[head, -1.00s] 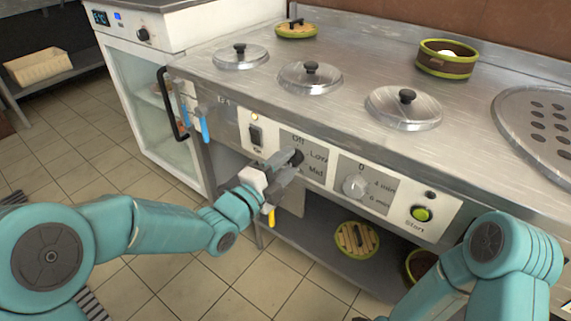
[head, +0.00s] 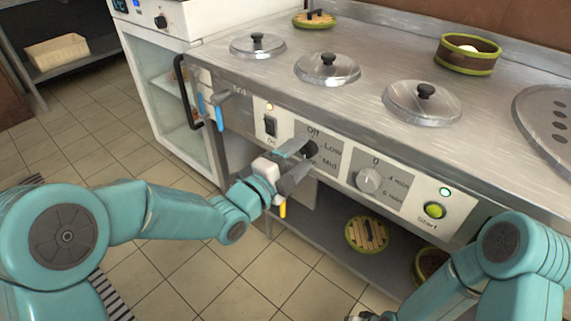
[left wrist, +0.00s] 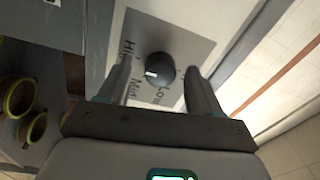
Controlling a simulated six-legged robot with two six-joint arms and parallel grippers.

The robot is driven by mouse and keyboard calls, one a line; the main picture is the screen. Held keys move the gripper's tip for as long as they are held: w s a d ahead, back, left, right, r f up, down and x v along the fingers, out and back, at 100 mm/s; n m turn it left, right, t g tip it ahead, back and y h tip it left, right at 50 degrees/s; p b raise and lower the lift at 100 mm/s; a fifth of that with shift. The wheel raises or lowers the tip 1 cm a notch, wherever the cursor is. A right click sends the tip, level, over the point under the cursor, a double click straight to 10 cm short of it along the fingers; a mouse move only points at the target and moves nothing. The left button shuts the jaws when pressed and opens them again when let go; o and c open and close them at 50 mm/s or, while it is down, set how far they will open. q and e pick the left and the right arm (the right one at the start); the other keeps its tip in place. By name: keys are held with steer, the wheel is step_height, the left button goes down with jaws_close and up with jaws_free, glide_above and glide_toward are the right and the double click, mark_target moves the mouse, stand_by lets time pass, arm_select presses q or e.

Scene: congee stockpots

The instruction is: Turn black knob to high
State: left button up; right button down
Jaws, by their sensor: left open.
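The black knob (head: 310,149) sits on the stove's front panel, with Off, Low and Mid printed around it. In the left wrist view the knob (left wrist: 158,68) shows a white mark facing the left and slightly down, on the side of the High and Mid labels; I cannot tell its exact setting. My left gripper (head: 303,158) is open at the knob. In the left wrist view its fingers (left wrist: 158,78) stand on either side of the knob, with visible gaps. My right forearm is at the lower right of the head view; its gripper is mostly cut off by the bottom edge.
A grey timer knob (head: 369,180) and a green Start button (head: 434,210) are right of the black knob. A black switch (head: 270,125) is left of it. Metal lids (head: 327,68) cover the stovetop wells. Steamer baskets (head: 367,234) stand on the lower shelf.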

arm_select(q)
steer(key=p+v, duration=0.2)
steer(key=v, duration=1.4)
arm_select(e)
steer(key=shift+s+a+r+g, duration=0.1)
steer(key=shift+s+r+g, duration=0.05)
steer(key=shift+s+r, duration=0.4)
steer(key=shift+s+a+r+g, duration=0.15)
steer(key=shift+s+r, duration=0.2)
steer(key=shift+r, duration=0.3)
arm_select(q)
steer(key=shift+a, duration=0.1)
